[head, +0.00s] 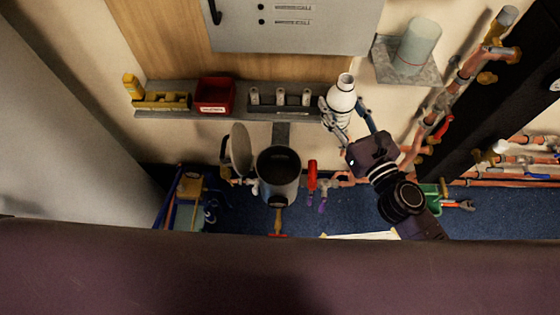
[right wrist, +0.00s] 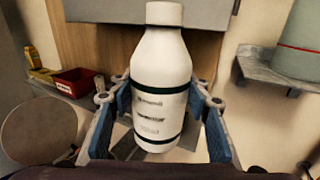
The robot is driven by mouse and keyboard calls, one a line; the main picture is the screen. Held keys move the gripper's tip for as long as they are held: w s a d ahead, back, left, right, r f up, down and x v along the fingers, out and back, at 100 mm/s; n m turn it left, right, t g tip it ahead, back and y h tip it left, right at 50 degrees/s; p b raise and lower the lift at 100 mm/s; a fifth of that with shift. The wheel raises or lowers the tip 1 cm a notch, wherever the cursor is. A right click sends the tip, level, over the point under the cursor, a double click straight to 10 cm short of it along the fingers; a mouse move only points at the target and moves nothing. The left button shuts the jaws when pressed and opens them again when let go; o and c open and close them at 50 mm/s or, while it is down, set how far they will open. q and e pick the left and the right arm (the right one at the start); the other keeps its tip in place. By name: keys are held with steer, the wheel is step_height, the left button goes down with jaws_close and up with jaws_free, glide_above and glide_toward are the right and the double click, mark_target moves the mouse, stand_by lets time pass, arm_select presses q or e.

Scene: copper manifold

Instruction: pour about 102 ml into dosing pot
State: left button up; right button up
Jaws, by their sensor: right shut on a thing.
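The white bottle (head: 341,99) with dark green bands is between the fingers of my right gripper (head: 345,114), which is shut on it. The bottle also shows in the right wrist view (right wrist: 160,85), upright, with its printed label facing my wrist. I cannot tell whether its base touches the shelf. The dosing pot (head: 279,187) is a grey cylinder with a dark open mouth, below and left of the bottle in the head view. Its round lid (head: 240,149) is swung open to the left. The level inside the pot cannot be made out. My left gripper is not in view.
A wall shelf (head: 210,115) carries a red bin (head: 214,95), a yellow holder (head: 162,101) and several small containers. A red-handled valve (head: 312,175) sits right of the pot. Copper pipes (head: 440,103) and a bracket with a pale green cylinder (head: 416,46) are at right.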

steer(key=f+n+y, duration=0.1)
steer(key=a+f+n+g+y, duration=0.1)
steer(key=f, duration=0.1)
steer(key=w+a+f+g+y, duration=0.1)
steer(key=f, duration=0.1)
steer(key=shift+w+a+n+y+p, duration=0.1)
steer(key=shift+a+n+y+p, duration=0.2)
steer(key=shift+n+p, duration=0.1)
steer(key=shift+n+g+y, duration=0.7)
steer(key=shift+g+y, duration=0.1)
steer(key=shift+y, duration=0.1)
steer(key=f, duration=0.1)
steer(key=f+b, duration=0.1)
steer(key=f, duration=0.1)
steer(key=a+f+b, duration=0.1)
steer(key=f, duration=0.1)
steer(key=shift+s+f, duration=0.15)
steer(key=shift+s, duration=0.15)
